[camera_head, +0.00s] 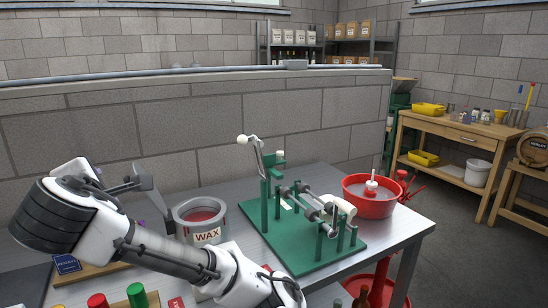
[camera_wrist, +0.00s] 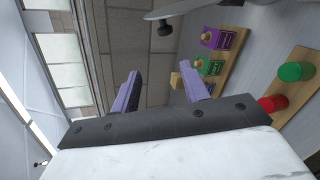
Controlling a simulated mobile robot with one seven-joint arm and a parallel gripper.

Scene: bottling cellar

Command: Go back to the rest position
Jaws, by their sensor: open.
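My gripper (camera_wrist: 162,92) is open in the wrist view, its two purple-grey fingers apart with nothing between them. In the head view my white arm reaches from the bottom edge to the left and bends up at the dark wrist end. The fingers are hard to make out there. The gripper is above the left part of the metal workbench (camera_head: 325,185), clear of the things on it as far as I can see.
A wax pot (camera_head: 207,236) stands close behind my forearm. A green bottling rig (camera_head: 330,255) and a red basin (camera_head: 370,205) stand to the right. Red (camera_head: 97,300) and green (camera_head: 136,295) pieces are at the front left. A block wall (camera_head: 200,120) rises behind the bench.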

